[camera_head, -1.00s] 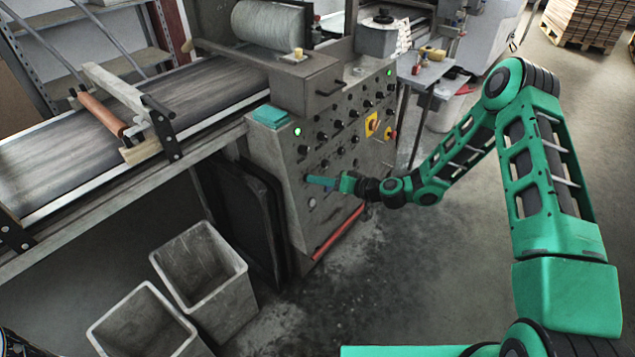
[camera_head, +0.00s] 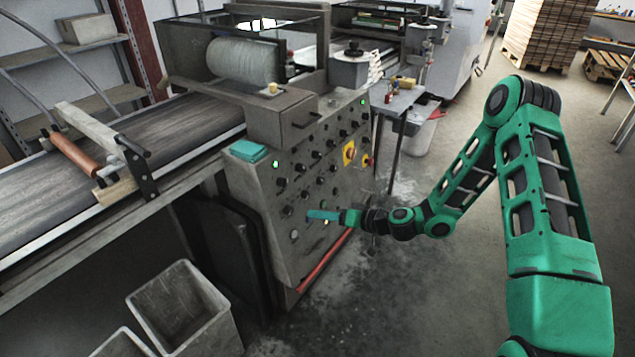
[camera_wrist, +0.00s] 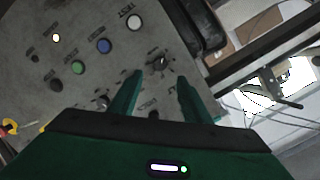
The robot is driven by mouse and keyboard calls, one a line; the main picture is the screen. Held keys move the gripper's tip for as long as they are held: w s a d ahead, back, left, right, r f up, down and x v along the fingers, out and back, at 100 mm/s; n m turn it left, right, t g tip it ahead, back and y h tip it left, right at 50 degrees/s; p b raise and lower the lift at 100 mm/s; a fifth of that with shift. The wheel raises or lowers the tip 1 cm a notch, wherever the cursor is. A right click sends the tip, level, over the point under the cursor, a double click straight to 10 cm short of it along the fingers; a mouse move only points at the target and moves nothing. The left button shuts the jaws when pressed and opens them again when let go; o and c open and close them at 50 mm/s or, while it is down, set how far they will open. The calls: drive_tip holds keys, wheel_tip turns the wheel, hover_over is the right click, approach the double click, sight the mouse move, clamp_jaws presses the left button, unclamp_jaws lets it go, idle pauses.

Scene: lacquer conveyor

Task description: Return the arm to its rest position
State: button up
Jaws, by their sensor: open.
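My gripper (camera_head: 322,215) is at the end of my green arm, low in front of the control panel (camera_head: 310,165) of the grey machine. In the wrist view its two green fingers (camera_wrist: 155,92) stand apart with nothing between them. A small dark knob (camera_wrist: 162,62) on the panel lies just beyond the fingertips. White, blue and green buttons (camera_wrist: 78,67) sit to the left of it. I cannot tell whether the fingertips touch the panel. My arm is bent, with its elbow high at the right of the head view.
The conveyor belt (camera_head: 60,190) runs off left of the machine. Two grey bins (camera_head: 183,308) stand on the floor below it. The floor right of the panel is open. Stacked pallets (camera_head: 550,35) stand far back.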

drive_tip(key=s+d+r+g+h, duration=0.25)
drive_tip(key=s+d+r, duration=0.3)
drive_tip(key=d, duration=0.35)
drive_tip(key=s+d+r+m+g+h, duration=0.1)
drive_tip(key=s+d+r+h, duration=0.35)
drive_tip(key=s+d, duration=0.35)
drive_tip(key=s+d+r+g+h, duration=0.25)
drive_tip(key=s+d+r, duration=0.3)
drive_tip(key=d, duration=0.45)
drive_tip(key=s+d+r+m, duration=0.2)
drive_tip(key=s+r, duration=0.1)
drive_tip(key=s, duration=0.4)
drive_tip(key=s+d+r+m+g+h, duration=0.1)
drive_tip(key=s+d+r+m, duration=0.2)
drive_tip(key=s, duration=0.4)
drive_tip(key=s+d+r+m+g+h, duration=0.1)
drive_tip(key=s+d+r+m, duration=0.2)
drive_tip(key=s, duration=0.5)
drive_tip(key=shift+r, duration=0.45)
